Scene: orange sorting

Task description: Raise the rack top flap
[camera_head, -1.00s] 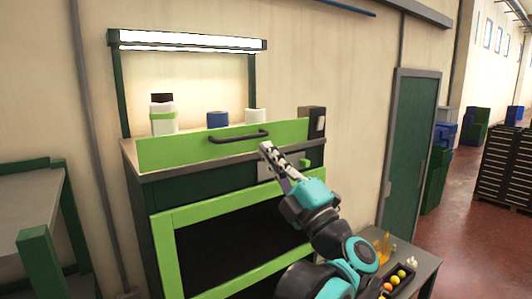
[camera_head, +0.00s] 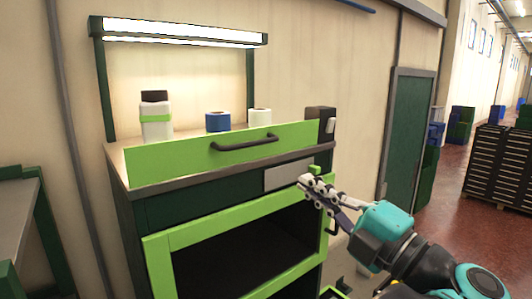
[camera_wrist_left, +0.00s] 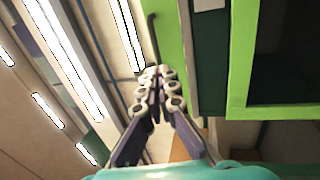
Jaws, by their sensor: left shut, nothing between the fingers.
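The rack's top flap (camera_head: 190,163) is a bright green panel standing upright along the front of the worktop, with a black bar handle (camera_head: 245,142) on its face. My left gripper (camera_head: 304,182) is shut and empty. In the head view it appears right of and below the handle, over the rack's front right part. The left wrist view shows its closed fingertips (camera_wrist_left: 160,76) near the green flap (camera_wrist_left: 170,32) and the dark handle (camera_wrist_left: 153,38); I cannot tell whether they touch. My right gripper is not in view.
A lower green frame (camera_head: 160,267) surrounds a dark opening in the rack. A white bottle (camera_head: 155,129), a blue roll (camera_head: 217,122) and a white roll (camera_head: 259,117) stand behind the flap. A lamp (camera_head: 180,33) hangs above. A table (camera_head: 22,210) stands at left.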

